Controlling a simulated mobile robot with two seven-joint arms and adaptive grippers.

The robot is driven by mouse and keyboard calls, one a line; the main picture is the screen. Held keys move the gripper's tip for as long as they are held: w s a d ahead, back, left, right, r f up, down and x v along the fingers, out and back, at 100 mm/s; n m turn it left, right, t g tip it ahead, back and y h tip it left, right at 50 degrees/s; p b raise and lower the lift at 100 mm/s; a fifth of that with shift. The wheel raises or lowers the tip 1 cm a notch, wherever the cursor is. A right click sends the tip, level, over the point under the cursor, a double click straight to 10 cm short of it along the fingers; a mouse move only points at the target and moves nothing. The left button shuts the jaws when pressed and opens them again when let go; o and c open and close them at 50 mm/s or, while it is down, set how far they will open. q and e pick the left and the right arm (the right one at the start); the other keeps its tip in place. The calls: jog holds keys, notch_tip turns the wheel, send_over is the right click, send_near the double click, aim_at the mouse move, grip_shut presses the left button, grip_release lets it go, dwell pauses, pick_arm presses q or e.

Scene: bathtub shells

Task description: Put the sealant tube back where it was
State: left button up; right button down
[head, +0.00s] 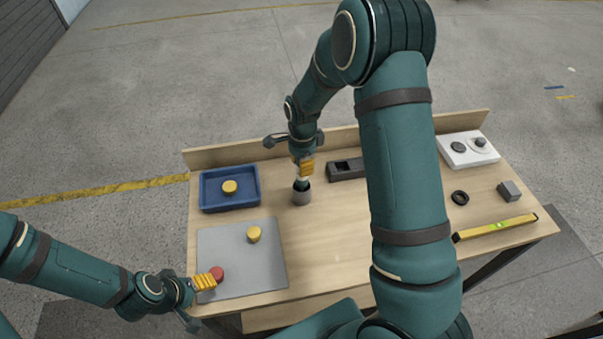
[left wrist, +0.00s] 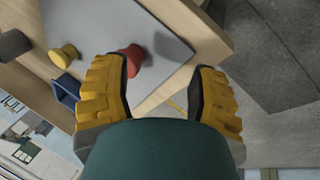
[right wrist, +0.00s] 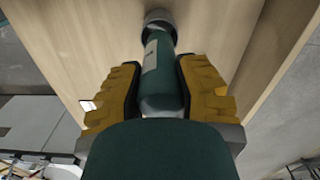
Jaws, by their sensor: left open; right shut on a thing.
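The sealant tube (right wrist: 153,62) is dark green with a pale label. My right gripper (right wrist: 158,82) is shut on it. The tube points away from the gripper toward a round grey holder (right wrist: 160,15). In the head view my right gripper (head: 304,172) is above the grey holder (head: 302,198), with the tube's lower end at the holder's mouth. How deep it sits I cannot tell. My left gripper (head: 211,279) is open at the grey mat's front left corner, close by a red knob-like piece (head: 217,273). The left wrist view shows its fingers (left wrist: 165,80) apart, the red piece beside one.
A blue tray (head: 205,206) holds a yellow piece; another yellow piece (head: 254,234) stands on the grey mat (head: 265,275). A dark box (head: 345,170) is right of the holder. A white plate (head: 454,157), black ring (head: 460,198), grey block (head: 509,191) and yellow level (head: 490,230) lie right.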

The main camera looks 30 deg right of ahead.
notch_tip(320, 180, down, 3)
jog(key=shift+r, duration=0.1)
jog(key=shift+f, duration=0.45)
pick_arm(q)
jog(key=shift+f, duration=0.15)
pick_arm(e)
jog(key=shift+f, duration=0.1)
jog(key=c, duration=0.8)
grip_release()
jog(key=shift+o, duration=0.2)
